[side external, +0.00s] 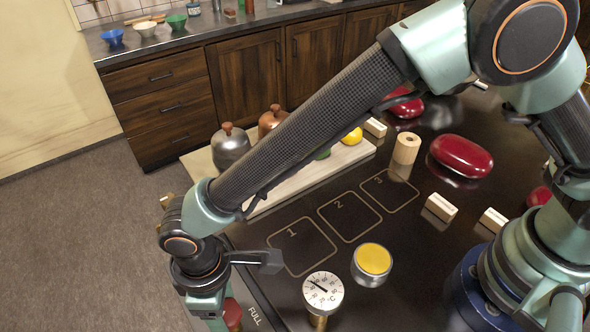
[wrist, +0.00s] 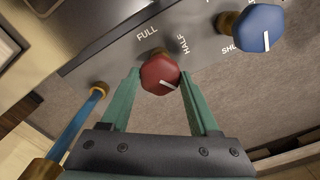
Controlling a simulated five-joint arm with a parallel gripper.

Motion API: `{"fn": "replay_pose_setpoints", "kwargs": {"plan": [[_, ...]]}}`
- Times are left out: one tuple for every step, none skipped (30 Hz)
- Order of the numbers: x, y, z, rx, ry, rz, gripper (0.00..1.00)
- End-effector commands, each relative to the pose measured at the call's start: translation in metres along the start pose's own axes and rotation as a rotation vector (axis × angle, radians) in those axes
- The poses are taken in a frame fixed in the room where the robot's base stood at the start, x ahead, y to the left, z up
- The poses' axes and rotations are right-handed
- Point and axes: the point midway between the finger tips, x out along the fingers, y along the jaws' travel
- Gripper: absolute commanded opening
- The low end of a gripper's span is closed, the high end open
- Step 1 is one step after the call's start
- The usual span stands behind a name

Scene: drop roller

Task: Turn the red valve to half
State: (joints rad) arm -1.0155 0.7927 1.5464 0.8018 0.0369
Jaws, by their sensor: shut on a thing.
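The red valve (wrist: 157,73) is a faceted knob on a grey panel, between my gripper's two green fingers in the wrist view. My gripper (wrist: 160,76) is shut on it, one finger at each side. A white pointer mark on the knob runs toward the lower right of the picture, away from the printed FULL (wrist: 147,33) and HALF (wrist: 181,44). In the side external view the red valve (side external: 232,314) shows partly at the counter's front edge, beside my gripper (side external: 212,312), whose fingertips are mostly hidden. The word FULL is printed near it.
A blue valve (wrist: 258,27) with a white mark sits right of the red one. A blue pipe (wrist: 80,124) runs at the left.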

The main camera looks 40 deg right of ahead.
Motion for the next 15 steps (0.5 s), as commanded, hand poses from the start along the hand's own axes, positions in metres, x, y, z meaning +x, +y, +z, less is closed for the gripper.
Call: {"fn": "replay_pose_setpoints", "kwargs": {"plan": [[-0.0007,0.0000,0.0004,-0.045,-0.002,0.000,0.06],[-0.0007,0.0000,0.0005,-0.073,-0.002,0.000,0.06],[-0.0007,0.0000,0.0005,-0.111,-0.002,0.000,0.06],[-0.0008,0.0000,0.0005,-0.140,-0.002,0.000,0.06],[-0.0008,0.0000,0.0005,-0.168,-0.002,0.000,0.06],[-0.0008,0.0000,0.0005,-0.206,-0.002,0.000,0.06],[-0.0008,0.0000,0.0005,-0.235,-0.002,0.000,0.06],[-0.0008,0.0000,0.0006,-0.263,-0.003,0.000,0.06],[-0.0008,0.0000,0.0006,-0.301,-0.003,0.000,0.06],[-0.0008,0.0000,0.0006,-0.330,-0.003,0.000,0.06],[-0.0008,0.0000,0.0006,-0.358,-0.003,0.000,0.06],[-0.0009,0.0000,0.0006,-0.396,-0.003,0.000,0.06],[-0.0009,0.0000,0.0006,-0.424,-0.003,0.000,0.06],[-0.0009,0.0000,0.0006,-0.453,-0.003,-0.001,0.06],[-0.0009,0.0001,0.0006,-0.491,-0.003,-0.001,0.06]]}}
